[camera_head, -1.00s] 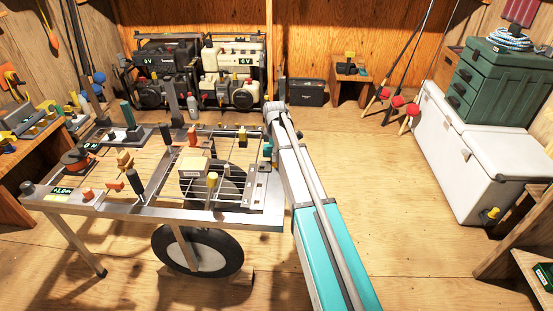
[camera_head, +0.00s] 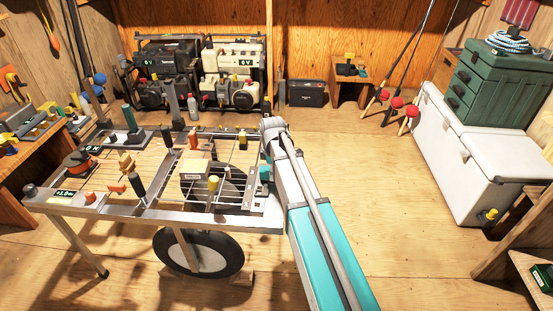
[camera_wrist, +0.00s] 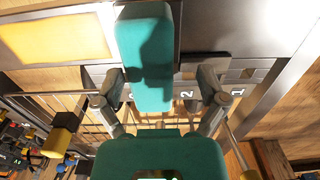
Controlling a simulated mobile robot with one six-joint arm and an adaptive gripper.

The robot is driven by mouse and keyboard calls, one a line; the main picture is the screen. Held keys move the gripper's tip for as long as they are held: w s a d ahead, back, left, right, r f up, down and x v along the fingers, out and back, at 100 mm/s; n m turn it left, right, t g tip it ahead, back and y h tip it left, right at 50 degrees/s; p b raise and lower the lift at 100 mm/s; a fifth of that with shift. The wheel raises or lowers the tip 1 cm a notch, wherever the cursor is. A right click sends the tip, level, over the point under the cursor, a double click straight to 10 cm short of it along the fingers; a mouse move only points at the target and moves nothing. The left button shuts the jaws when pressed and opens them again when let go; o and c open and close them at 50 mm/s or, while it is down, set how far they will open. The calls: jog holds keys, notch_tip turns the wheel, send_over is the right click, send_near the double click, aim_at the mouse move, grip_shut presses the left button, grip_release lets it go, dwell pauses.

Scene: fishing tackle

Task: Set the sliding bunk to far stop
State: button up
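The slatted metal cart (camera_head: 110,211) stands left of my arm in the head view. I cannot tell for certain which part is the sliding bunk. In the wrist view, a teal block (camera_wrist: 145,45) reaches between the fingers of my gripper (camera_wrist: 160,78). The fingers are spread, with a gap visible on the block's right side. A grey plate (camera_wrist: 230,87) with white numerals, one reading 2, lies beyond them. My arm hides the gripper's fingers in the head view, at the cart's right edge.
A cream block (camera_head: 196,170) and several knobs and handles stand on the cart. An orange-red reel (camera_head: 79,160) sits at its left. White coolers (camera_head: 455,150) carry a green drawer box (camera_head: 497,82) at right. Floor between cart and coolers is clear.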

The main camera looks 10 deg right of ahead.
jog(key=shift+r+p, duration=5.9)
jog(key=shift+r, duration=0.35)
jog(key=s+a+m, duration=0.1)
jog(key=s+m, duration=0.4)
jog(key=s, duration=0.5)
jog(key=shift+a+m, duration=0.15)
jog(key=shift+m, duration=0.15)
jog(key=shift+w, duration=0.1)
jog(key=w+d+n, duration=0.1)
jog(key=w+n, duration=0.4)
jog(key=w, duration=0.5)
jog(key=shift+w+d+f+n+b, duration=0.25)
jog(key=shift+w+f+n+b, duration=0.05)
jog(key=shift+f, duration=0.15)
notch_tip(320, 180, down, 14)
jog(key=b, duration=1.3)
jog(key=shift+r+b, duration=0.25)
jog(key=shift+b, duration=0.15)
